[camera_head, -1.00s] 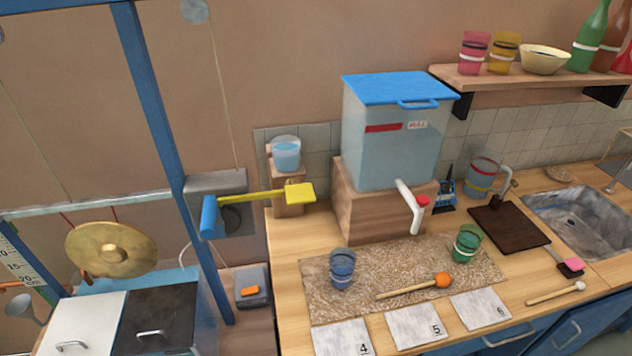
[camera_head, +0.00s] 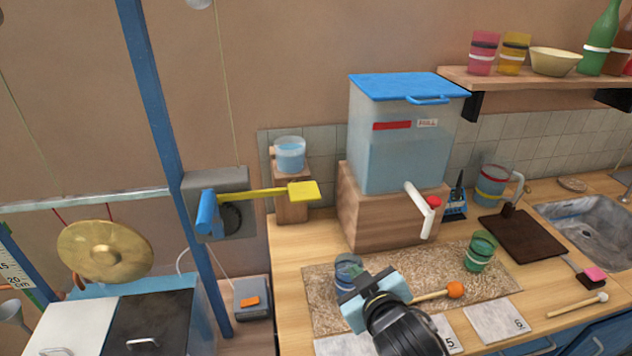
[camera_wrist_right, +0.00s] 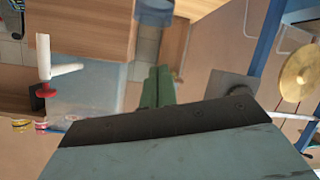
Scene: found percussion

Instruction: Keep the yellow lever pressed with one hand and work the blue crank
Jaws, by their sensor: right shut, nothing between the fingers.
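The yellow lever (camera_head: 262,193) sticks out to the right from a grey box (camera_head: 222,180) on the blue post, ending in a flat yellow paddle. The blue crank (camera_head: 206,212) is on the left of the same box, with a dark round part beside it. My right gripper (camera_head: 366,292) is over the front of the counter, shut and empty, apart from both lever and crank. Its green fingers (camera_wrist_right: 158,88) show together in the right wrist view. It partly hides the blue cup (camera_head: 347,268). My left gripper is not in view.
A lidded water tank (camera_head: 400,150) with a white tap stands on a wooden block right of the lever. A green cup (camera_head: 480,250) and orange-headed mallet (camera_head: 454,290) are on the mat. A gong (camera_head: 104,251) hangs at left. The space before the lever looks clear.

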